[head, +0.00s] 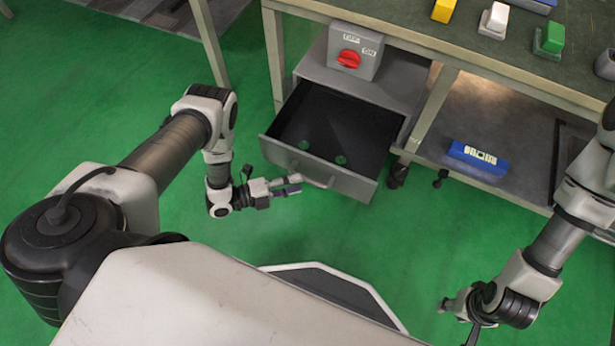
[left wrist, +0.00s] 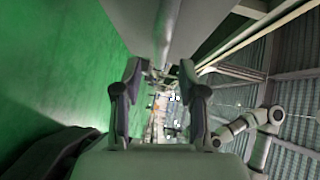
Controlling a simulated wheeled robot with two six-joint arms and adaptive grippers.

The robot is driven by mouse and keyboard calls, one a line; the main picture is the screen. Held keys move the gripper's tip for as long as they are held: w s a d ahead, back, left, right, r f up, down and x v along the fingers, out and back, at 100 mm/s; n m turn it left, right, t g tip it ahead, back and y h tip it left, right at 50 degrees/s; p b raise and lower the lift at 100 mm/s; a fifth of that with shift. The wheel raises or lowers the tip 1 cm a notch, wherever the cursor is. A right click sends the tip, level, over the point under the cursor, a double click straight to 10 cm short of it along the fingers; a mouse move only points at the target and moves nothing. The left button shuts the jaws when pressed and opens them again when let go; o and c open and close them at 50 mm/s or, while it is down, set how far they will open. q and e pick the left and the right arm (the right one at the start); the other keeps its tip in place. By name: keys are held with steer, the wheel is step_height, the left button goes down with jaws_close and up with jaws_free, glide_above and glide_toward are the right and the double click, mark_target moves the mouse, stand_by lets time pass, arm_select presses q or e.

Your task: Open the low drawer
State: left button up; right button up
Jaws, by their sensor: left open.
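The low drawer (head: 365,188) is pulled out of its grey cabinet in the head view. Its dark inside shows two small green spots and otherwise looks empty. A bar handle (head: 320,183) is on its front face. My left gripper (head: 292,185) is just in front of the drawer front, beside the left end of the handle. In the left wrist view my left gripper (left wrist: 160,75) has its fingers apart, with a grey surface close beyond them. I cannot tell whether it touches the handle. My right gripper (head: 455,305) is low at the right, partly hidden by its arm; its jaws are unclear.
A switch box with a red knob (head: 348,59) sits on the cabinet. A workbench (head: 400,35) above holds yellow, white and green blocks. A blue item (head: 477,158) lies on the lower shelf (head: 500,118). The green floor (head: 270,235) before the drawer is clear.

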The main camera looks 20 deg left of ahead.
arm_select(q)
steer(key=v, duration=0.6)
steer(key=shift+s+a, duration=0.25)
steer(key=shift+s, duration=0.05)
steer(key=shift+r, duration=0.1)
